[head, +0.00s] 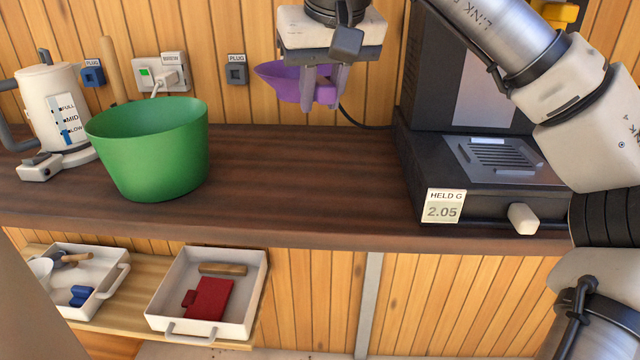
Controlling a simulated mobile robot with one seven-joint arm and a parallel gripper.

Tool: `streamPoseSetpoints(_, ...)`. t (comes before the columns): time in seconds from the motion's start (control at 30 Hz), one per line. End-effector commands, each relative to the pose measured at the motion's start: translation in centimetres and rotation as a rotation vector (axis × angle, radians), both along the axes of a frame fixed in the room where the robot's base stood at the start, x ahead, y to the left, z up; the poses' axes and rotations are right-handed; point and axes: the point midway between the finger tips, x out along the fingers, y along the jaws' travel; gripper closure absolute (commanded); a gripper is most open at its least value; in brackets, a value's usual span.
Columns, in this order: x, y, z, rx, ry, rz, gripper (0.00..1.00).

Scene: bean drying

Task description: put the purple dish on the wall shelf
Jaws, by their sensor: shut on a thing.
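My gripper (322,88) points down over the back of the dark wooden counter, right of the middle of the head view. It is shut on the purple dish (280,75), which it holds above the counter near the wooden wall. The dish's bowl shows left of the fingers and a small part shows at their right; the fingers hide some of it. The dish looks roughly level. No wall shelf shows above the counter in this view.
A green bowl (150,150) and a white jug (55,108) stand on the counter at left. A black machine (480,185) with a "HELD G 2.05" display stands at right. White trays (240,295) sit on a lower shelf. The middle counter (310,190) is clear.

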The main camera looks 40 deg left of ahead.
Motion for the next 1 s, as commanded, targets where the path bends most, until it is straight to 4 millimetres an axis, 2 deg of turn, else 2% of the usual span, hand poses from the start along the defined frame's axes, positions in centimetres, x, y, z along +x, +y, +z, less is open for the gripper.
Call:
streamPoseSetpoints(0.03, 0.0, 0.0, -1.7, 0.0, 0.001, 0.003, 1.0)
streamPoseSetpoints(0.1, 0.0, -0.1, -3.6, -0.001, 0.003, 0.003, 1.0)
streamPoseSetpoints(0.3, 0.0, 0.0, -8.2, 0.0, 0.002, 0.002, 1.0)
streamPoseSetpoints(0.4, 0.0, 0.0, -9.5, 0.001, 0.001, 0.001, 1.0)
streamPoseSetpoints(0.63, 0.0, 0.0, -11.2, 0.001, 0.001, -0.001, 1.0)
streamPoseSetpoints(0.83, 0.0, 0.0, -14.1, 0.001, 0.003, 0.001, 1.0)
streamPoseSetpoints(1.0, 0.0, 0.0, -14.5, 0.002, 0.0, -0.001, 1.0)
